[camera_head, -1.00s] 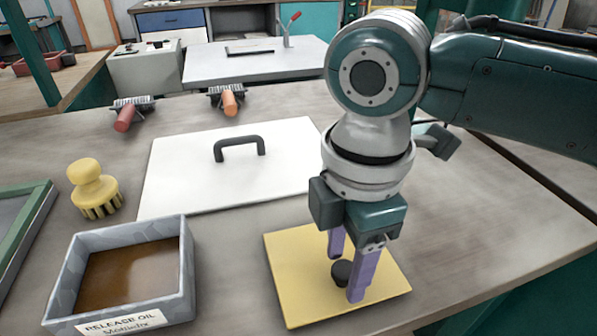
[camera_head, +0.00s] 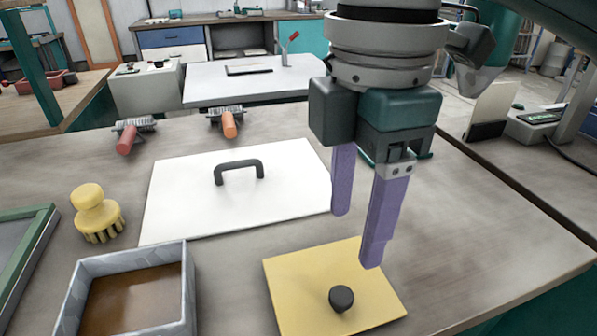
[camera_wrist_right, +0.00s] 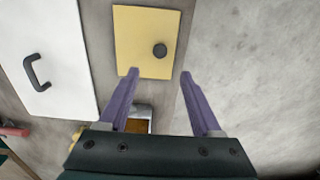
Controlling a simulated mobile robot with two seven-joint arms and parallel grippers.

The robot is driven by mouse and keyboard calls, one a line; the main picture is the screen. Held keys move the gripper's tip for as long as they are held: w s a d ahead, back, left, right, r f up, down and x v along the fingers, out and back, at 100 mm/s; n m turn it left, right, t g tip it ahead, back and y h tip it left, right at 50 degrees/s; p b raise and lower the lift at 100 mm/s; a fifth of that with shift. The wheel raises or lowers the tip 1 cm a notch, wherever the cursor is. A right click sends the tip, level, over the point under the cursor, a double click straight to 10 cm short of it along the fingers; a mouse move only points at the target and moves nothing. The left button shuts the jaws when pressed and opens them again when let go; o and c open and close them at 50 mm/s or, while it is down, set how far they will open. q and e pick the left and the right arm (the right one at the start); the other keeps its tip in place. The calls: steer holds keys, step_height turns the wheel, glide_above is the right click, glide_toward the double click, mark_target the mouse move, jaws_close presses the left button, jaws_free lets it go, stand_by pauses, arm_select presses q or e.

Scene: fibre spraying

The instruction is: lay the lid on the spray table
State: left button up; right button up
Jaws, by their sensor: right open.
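A square yellow lid with a black knob (camera_head: 284,292) lies flat on the grey worktop near its front edge. It also shows in the right wrist view (camera_wrist_right: 135,45). My right gripper (camera_head: 356,240) has purple fingers, pointing down. It is open and empty, above the lid and clear of the knob. In the right wrist view the knob lies beyond the fingertips (camera_wrist_right: 158,75). A white panel with a black handle (camera_head: 185,205) lies flat beside it. I cannot tell which surface is the spray table. My left gripper is not in view.
Two rollers (camera_head: 127,138) (camera_head: 229,124) lie at the back. The worktop on the right (camera_head: 480,220) is clear.

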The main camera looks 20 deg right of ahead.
steer(key=s+a+f+m+t+y, duration=0.1)
steer(key=s+a+f+m+y, duration=0.2)
steer(key=s+a+f+m, duration=0.25)
steer(key=s+d+f+m+t+h, duration=0.2)
steer(key=s+d+m, duration=0.7)
steer(key=d+m, duration=0.2)
steer(key=shift+s+d+f+t+h, duration=0.3)
steer(key=shift+s+d+h, duration=0.1)
steer(key=shift+d, duration=0.25)
stand_by(0.4)
